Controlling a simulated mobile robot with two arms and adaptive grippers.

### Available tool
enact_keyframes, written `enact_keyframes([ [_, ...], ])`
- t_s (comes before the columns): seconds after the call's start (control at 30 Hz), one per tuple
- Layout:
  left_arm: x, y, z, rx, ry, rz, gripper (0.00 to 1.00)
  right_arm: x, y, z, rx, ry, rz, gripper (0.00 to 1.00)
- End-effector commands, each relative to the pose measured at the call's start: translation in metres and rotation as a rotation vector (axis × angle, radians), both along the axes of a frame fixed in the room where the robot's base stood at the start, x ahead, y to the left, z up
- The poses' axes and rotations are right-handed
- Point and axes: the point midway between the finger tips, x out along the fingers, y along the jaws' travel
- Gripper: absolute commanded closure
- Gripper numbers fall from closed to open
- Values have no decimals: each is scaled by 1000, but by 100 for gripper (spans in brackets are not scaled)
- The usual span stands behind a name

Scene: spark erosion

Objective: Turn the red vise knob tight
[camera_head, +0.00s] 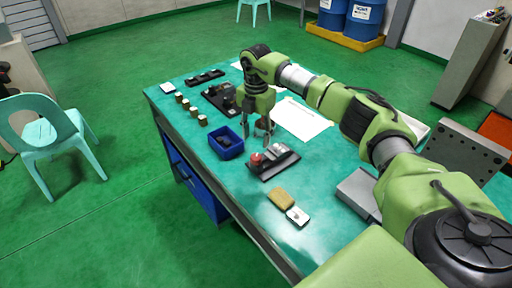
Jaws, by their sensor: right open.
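The red vise knob (257,158) sits at the left end of a small vise (279,158) with a dark base and silvery parts. The vise stands on the teal workbench (318,185), near its left long edge. My right gripper (258,131) hangs pointing down just behind the knob. Its fingers are apart with nothing between them. It looks close to the knob, but I cannot tell the exact gap. My left gripper is not in view.
A blue bin (227,143) stands left of the vise. A tan block (281,198) and a white piece (297,216) lie in front of it. A second dark fixture (219,99) and several small blocks lie farther back. White paper (300,119) lies behind the vise.

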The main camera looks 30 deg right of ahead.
Motion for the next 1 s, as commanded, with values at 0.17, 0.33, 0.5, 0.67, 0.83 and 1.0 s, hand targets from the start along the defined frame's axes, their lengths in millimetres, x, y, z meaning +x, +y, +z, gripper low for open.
enact_keyframes([
  [0.17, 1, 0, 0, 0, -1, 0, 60, 0, 0, 26, 0, 0, 1, 56],
  [0.33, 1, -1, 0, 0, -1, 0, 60, 0, 0, 35, 0, 1, 1, 56],
  [0.5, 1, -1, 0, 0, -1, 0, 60, 0, 0, 35, 0, 2, 1, 56],
  [0.67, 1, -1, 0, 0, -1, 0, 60, 0, 0, 35, 0, 1, 1, 56],
  [0.83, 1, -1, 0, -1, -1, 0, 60, 0, 1, 35, 1, 2, 2, 56],
  [1.0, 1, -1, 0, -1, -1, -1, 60, 7, 33, 20, 73, -36, 72, 56],
])
